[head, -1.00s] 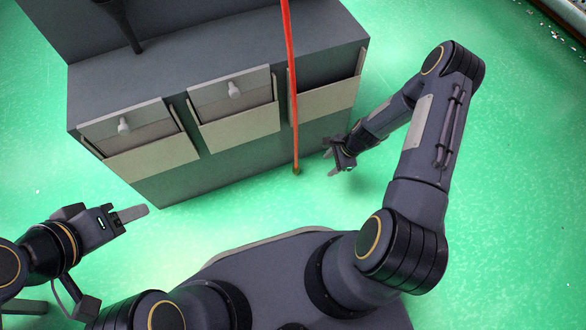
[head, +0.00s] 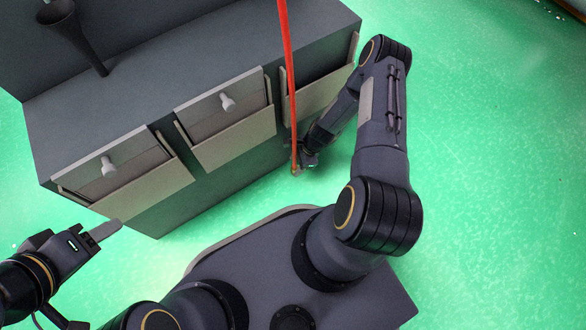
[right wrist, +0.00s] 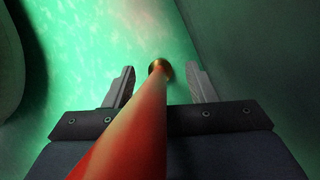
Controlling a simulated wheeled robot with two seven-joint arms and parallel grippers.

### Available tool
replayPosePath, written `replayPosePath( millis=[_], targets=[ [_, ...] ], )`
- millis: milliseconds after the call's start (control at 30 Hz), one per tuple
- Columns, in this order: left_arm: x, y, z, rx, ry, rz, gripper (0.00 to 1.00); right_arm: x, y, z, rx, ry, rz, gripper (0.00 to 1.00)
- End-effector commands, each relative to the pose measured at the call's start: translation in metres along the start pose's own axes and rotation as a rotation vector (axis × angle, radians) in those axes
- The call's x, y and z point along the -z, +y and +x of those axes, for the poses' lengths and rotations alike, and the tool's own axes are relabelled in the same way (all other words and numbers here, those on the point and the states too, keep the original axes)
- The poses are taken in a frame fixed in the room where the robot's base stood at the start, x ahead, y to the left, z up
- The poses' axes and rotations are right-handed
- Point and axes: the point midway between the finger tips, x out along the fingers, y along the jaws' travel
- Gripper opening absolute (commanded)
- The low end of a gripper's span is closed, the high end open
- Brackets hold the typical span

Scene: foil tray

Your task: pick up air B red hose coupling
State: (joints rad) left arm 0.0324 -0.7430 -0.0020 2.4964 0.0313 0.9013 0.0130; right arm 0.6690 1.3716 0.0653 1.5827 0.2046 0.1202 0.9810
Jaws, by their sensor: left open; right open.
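A red hose (head: 290,80) hangs down in front of the grey cabinet in the head view. Its brass coupling (head: 296,171) is at the lower end, beside my right gripper (head: 303,165). In the right wrist view the red hose (right wrist: 135,130) runs between the two open fingers of my right gripper (right wrist: 163,88). The brass coupling (right wrist: 160,68) shows just past the fingertips, with a gap on both sides. My left gripper (head: 105,232) is open and empty at the lower left of the head view, near the cabinet's front corner.
The grey cabinet (head: 215,70) has drawers with pale knobs and stands close behind the hose and my right gripper. A dark funnel-shaped object (head: 75,35) stands on its top. The green floor (head: 480,170) at the right is clear.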

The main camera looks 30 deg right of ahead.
Motion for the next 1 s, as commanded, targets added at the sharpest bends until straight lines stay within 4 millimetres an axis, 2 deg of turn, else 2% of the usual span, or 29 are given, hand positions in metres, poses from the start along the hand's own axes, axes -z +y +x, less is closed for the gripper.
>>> replayPosePath(
  millis=[200,300,567,900,1000],
  targets=[
    [-0.011,-0.010,0.022,0.000,0.000,0.000,0.51,0.004,0.000,0.035,-0.002,-0.001,-0.002,0.51],
    [-0.013,-0.012,0.026,0.000,0.000,0.000,0.51,0.003,0.000,0.047,-0.002,-0.001,-0.003,0.51],
    [-0.012,-0.011,0.025,0.000,0.000,0.000,0.51,0.002,0.000,0.047,0.000,0.000,-0.002,0.50],
    [-0.012,-0.011,0.025,0.000,0.000,0.000,0.51,0.002,0.000,0.047,-0.001,0.000,-0.002,0.05],
    [-0.012,-0.011,0.025,0.000,0.000,0.000,0.51,0.002,0.000,0.047,0.000,0.000,-0.002,0.03]
  ],
)
